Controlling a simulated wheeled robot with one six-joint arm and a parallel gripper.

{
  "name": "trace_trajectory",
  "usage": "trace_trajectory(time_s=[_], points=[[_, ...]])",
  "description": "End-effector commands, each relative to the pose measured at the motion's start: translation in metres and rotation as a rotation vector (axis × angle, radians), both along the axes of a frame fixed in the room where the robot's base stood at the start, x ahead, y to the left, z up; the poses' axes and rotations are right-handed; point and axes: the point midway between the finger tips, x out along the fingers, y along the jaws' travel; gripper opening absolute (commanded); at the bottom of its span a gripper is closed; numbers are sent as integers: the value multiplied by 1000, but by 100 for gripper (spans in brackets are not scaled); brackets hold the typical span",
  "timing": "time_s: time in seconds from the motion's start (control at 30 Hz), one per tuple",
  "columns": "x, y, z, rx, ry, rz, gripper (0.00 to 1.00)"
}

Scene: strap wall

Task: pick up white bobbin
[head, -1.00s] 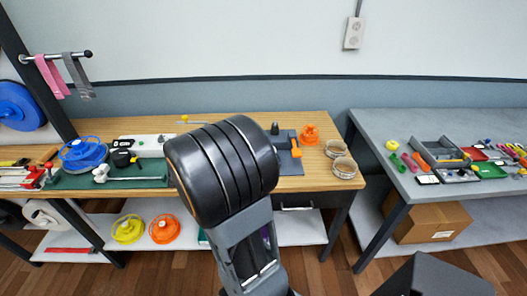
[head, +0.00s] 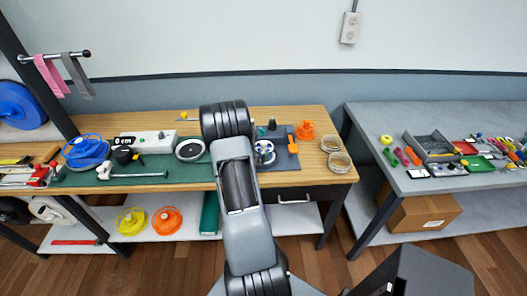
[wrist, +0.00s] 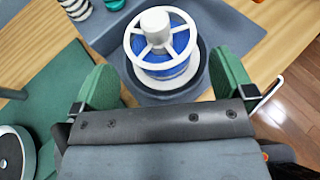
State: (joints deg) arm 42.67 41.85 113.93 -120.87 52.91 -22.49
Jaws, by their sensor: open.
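The white bobbin (wrist: 162,24) has a spoked white flange, a white hub and blue winding. It stands upright in a dark round holder (wrist: 203,72) on a grey board (wrist: 240,25). In the head view the white bobbin (head: 264,147) shows just right of my arm. My gripper (wrist: 164,64) is open, with one green finger to the left and one to the right of the bobbin's near side. The fingers look apart from the bobbin. In the head view my arm hides the gripper.
On the wooden bench, an orange spool (head: 305,130) and tape rolls (head: 339,162) stand to the right. A green mat (head: 75,180) with a white scale (head: 146,142) and a blue spool (head: 86,151) lies left. A grey table (head: 385,112) stands farther right.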

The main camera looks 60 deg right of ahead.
Motion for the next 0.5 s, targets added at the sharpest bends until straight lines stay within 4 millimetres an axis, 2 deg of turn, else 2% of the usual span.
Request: trace_trajectory(time_s=[0.27,0.5], points=[[0,-15,-5,1,-1,-1,100],[0,-42,-19,2,-1,-4,100]])
